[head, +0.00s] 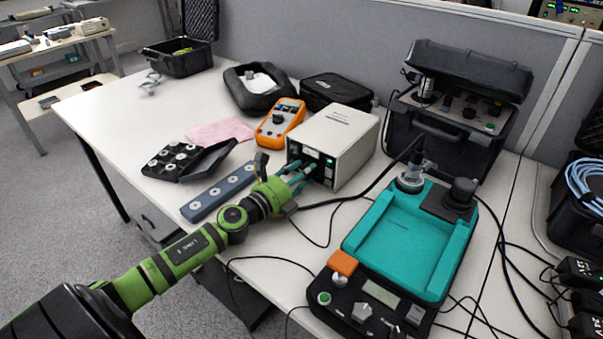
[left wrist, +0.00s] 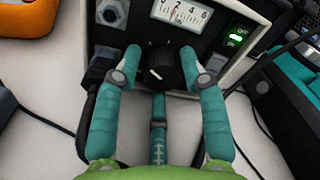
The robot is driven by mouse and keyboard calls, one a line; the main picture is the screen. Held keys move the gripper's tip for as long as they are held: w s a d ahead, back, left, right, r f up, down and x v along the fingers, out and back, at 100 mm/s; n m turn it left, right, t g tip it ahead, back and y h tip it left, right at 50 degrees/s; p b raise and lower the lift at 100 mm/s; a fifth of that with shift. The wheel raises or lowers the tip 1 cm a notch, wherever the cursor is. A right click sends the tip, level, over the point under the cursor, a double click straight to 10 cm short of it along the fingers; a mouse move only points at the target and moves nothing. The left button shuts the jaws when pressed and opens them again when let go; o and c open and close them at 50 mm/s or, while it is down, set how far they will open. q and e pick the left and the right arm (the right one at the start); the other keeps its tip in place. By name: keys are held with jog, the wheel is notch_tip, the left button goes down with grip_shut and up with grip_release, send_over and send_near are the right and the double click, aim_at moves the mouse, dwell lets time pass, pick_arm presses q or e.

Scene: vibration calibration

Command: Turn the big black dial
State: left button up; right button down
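The big black dial (left wrist: 161,69) is on the front of a white instrument box (head: 337,141), below a needle meter (left wrist: 180,14). A white mark shows on the dial's face. My left gripper (head: 298,176) reaches in at the front of the box. In the left wrist view its teal fingertips (left wrist: 160,60) stand on either side of the dial, very close to its edges. I cannot tell whether they press on it. In the head view my fingers partly hide the dial. My right gripper is not in view.
A green-lit switch (left wrist: 236,38) and a metal connector (left wrist: 111,12) flank the meter. An orange multimeter (head: 280,122) stands left of the box. A blue-grey bar (head: 219,190) lies near my gripper. A teal-topped device (head: 410,240) and black cables are to the right.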

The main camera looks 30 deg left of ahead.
pick_arm(q)
jog(key=c, duration=0.5)
jog(key=shift+a+r+n, duration=0.1)
jog(key=shift+n, duration=1.1)
jog(key=o, duration=0.9)
jog(key=shift+s+f, duration=0.2)
jog(key=s, duration=0.3)
jog(key=s+a, duration=0.1)
jog(key=s, duration=0.7)
jog(key=shift+s+a+r, duration=0.1)
jog(key=shift+s+a, duration=0.15)
